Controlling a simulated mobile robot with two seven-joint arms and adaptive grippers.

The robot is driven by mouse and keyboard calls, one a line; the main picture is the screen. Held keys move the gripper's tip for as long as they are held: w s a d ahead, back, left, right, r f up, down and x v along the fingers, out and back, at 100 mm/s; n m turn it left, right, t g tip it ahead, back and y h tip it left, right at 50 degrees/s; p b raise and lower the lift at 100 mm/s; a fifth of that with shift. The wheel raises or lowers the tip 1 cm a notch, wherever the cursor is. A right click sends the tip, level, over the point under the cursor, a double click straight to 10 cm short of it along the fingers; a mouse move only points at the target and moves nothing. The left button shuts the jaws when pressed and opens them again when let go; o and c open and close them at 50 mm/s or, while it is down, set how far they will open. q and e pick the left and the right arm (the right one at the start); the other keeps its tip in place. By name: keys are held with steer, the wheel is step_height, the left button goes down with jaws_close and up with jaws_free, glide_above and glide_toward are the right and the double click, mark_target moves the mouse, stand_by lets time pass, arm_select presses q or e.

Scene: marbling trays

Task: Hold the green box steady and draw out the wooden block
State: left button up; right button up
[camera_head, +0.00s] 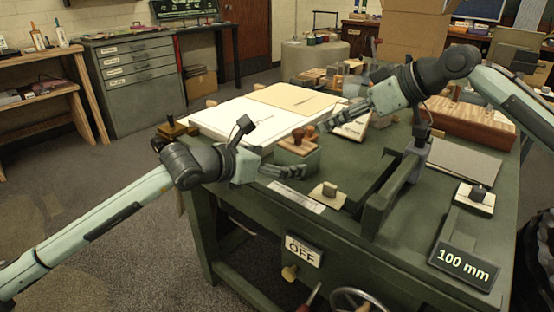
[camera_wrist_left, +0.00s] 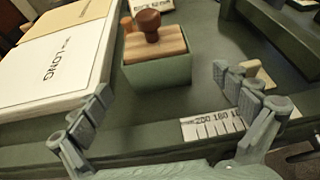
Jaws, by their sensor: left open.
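The green box (camera_head: 297,160) stands near the front edge of the green table. It also shows in the left wrist view (camera_wrist_left: 158,73). The wooden block (camera_wrist_left: 155,45), with a dark brown round knob on top, sits in the box's open top; it also shows in the head view (camera_head: 298,148). My left gripper (camera_head: 297,172) is open in front of the box. In the left wrist view its fingers (camera_wrist_left: 162,82) are spread to either side of the box, apart from it. My right gripper (camera_head: 328,122) is above and right of the block, its finger gap unclear.
A large white pad (camera_head: 232,122) and a tan folder (camera_head: 297,98) lie left of and behind the box. A ruler strip (camera_wrist_left: 212,125) lies at the table's front edge. A dark green upright rail (camera_head: 385,195) stands to the right. A small stamp (camera_head: 328,194) sits nearby.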

arm_select(q)
steer(key=shift+w+f, duration=0.15)
steer(key=shift+w, duration=0.05)
steer(key=x, duration=0.7)
steer(key=shift+w+f, duration=0.1)
steer(key=shift+w, duration=0.05)
steer(key=shift+c, duration=0.6)
steer(key=c, duration=1.2)
